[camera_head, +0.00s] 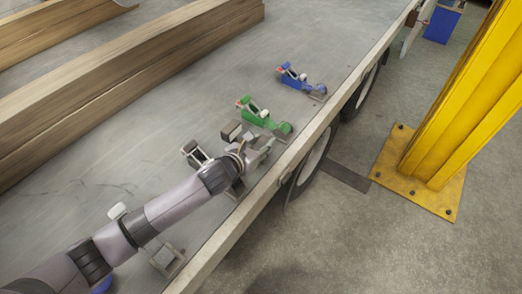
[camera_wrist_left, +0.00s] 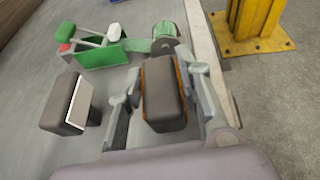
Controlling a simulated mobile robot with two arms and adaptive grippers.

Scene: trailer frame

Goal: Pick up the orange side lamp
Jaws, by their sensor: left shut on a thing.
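The orange side lamp (camera_wrist_left: 163,95) shows in the left wrist view as a dark block with thin orange edges. It sits between the two fingers of my left gripper (camera_wrist_left: 160,98), which is shut on it. In the head view my left gripper (camera_head: 256,149) is low over the trailer bed near its right edge. The lamp is mostly hidden there by the gripper. I cannot tell whether it touches the bed. My right gripper is not in view.
A dark block with a white face (camera_wrist_left: 70,103) lies left of the gripper. A green device (camera_head: 265,117) is just beyond it and a blue device (camera_head: 300,80) farther off. Wooden beams (camera_head: 120,80) lie along the left. A yellow post (camera_head: 455,100) stands beside the trailer.

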